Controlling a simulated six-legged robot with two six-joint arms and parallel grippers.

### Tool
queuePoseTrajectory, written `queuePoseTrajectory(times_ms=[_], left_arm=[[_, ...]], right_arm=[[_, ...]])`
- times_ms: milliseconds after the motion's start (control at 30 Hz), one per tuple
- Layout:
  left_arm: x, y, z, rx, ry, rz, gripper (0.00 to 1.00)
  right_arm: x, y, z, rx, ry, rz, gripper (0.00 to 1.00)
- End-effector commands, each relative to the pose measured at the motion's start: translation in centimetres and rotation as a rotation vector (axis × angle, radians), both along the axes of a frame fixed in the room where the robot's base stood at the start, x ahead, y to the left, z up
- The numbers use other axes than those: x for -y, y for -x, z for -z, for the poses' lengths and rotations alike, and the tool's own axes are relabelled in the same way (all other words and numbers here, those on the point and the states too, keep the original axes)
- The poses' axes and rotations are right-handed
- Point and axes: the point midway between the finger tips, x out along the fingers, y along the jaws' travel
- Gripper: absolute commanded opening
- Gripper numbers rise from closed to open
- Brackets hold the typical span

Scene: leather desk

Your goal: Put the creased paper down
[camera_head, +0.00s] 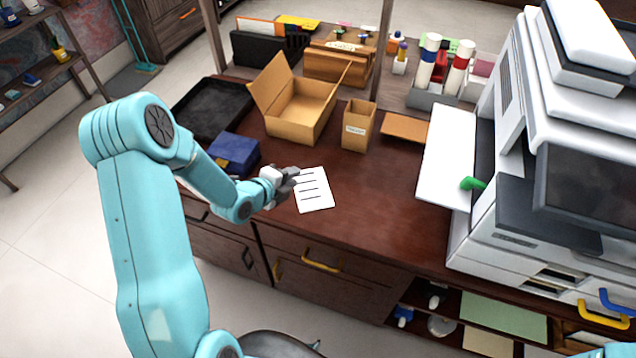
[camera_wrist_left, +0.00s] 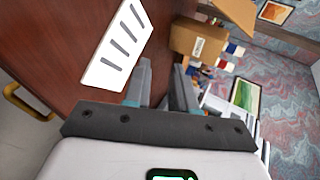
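The paper (camera_head: 313,190), a white sheet with several dark lines, appears to lie flat on the brown desk top near its front edge. I cannot make out a crease. It also shows in the left wrist view (camera_wrist_left: 118,45), to the left of the fingers. My left gripper (camera_head: 292,177) is at the paper's upper left edge, low over the desk. In the left wrist view its two fingers (camera_wrist_left: 160,88) stand apart with a gap between them and no paper in it. I cannot tell whether a finger touches the paper. My right gripper is out of view.
An open cardboard box (camera_head: 300,110), a small carton (camera_head: 358,128) and a black tray (camera_head: 210,108) stand behind the paper. A blue box (camera_head: 235,152) is left of it. A large white printer (camera_head: 520,230) fills the right. Desk right of the paper is clear.

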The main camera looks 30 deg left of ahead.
Motion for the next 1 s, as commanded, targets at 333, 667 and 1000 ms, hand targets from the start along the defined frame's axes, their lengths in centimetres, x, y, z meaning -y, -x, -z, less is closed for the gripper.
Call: queuePoseTrajectory(times_ms=[333,667,1000], left_arm=[[-0.1,1.3,-4.3,0.001,-0.002,0.0,0.26],[0.0,2.7,-7.5,-0.002,0.001,0.0,0.26],[3.0,1.5,-6.9,-0.002,0.019,0.066,0.26]], right_arm=[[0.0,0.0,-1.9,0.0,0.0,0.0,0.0],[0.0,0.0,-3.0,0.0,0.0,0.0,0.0],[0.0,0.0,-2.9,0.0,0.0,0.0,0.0]])
